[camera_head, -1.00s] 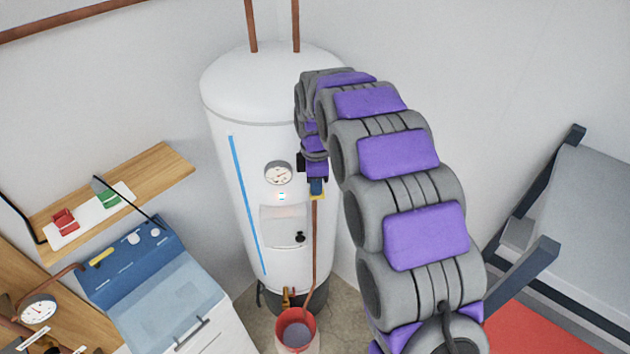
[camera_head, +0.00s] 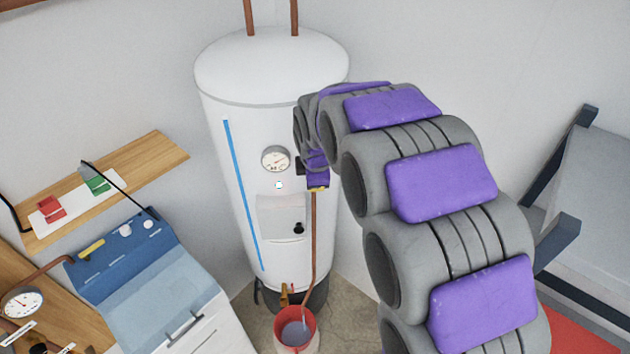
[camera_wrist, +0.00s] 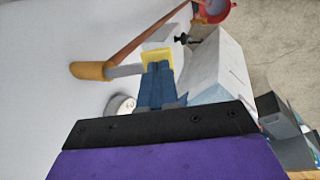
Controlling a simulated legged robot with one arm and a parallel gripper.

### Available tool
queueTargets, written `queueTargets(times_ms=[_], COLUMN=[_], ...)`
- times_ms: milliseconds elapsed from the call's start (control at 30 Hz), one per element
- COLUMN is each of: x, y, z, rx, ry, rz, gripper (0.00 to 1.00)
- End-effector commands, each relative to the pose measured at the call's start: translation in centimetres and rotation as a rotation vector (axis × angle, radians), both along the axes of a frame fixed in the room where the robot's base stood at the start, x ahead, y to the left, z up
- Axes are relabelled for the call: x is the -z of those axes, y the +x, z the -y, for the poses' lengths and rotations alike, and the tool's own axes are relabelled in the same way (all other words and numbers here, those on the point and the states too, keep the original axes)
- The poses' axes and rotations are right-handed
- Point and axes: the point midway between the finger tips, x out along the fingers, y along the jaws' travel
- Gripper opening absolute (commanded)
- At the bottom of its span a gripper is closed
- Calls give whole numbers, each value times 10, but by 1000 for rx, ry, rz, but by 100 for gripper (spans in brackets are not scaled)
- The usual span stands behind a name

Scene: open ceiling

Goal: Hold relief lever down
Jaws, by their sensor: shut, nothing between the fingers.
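The relief lever (camera_wrist: 125,71) is a short grey bar at a brass-coloured valve body (camera_wrist: 90,70) on the side of the white tank (camera_head: 225,130). A yellow end piece (camera_wrist: 157,57) shows at its far end in the wrist view, and a bit of yellow (camera_head: 318,189) shows in the head view. My gripper (camera_wrist: 160,70) is shut and empty, its blue fingers together. Its fingertips overlap the yellow piece in the wrist view; they look in contact, but I cannot be sure. In the head view my arm hides the valve body.
A copper pipe (camera_head: 313,240) runs down to a red bucket (camera_head: 293,330) on the floor. The tank carries a dial gauge (camera_head: 275,159) and a white box (camera_head: 280,216) close to my gripper. A shelf (camera_head: 160,155) stands left, a grey bench (camera_head: 595,200) right.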

Motion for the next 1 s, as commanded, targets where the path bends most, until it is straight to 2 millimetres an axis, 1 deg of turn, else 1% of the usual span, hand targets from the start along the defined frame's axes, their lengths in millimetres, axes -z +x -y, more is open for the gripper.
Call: queueTargets(times_ms=[567, 1000], x=[-1, -16], y=[0, 0], z=[0, 0], rx=[0, 1], ry=[0, 1], rz=[-2, -3], gripper=[0, 0])
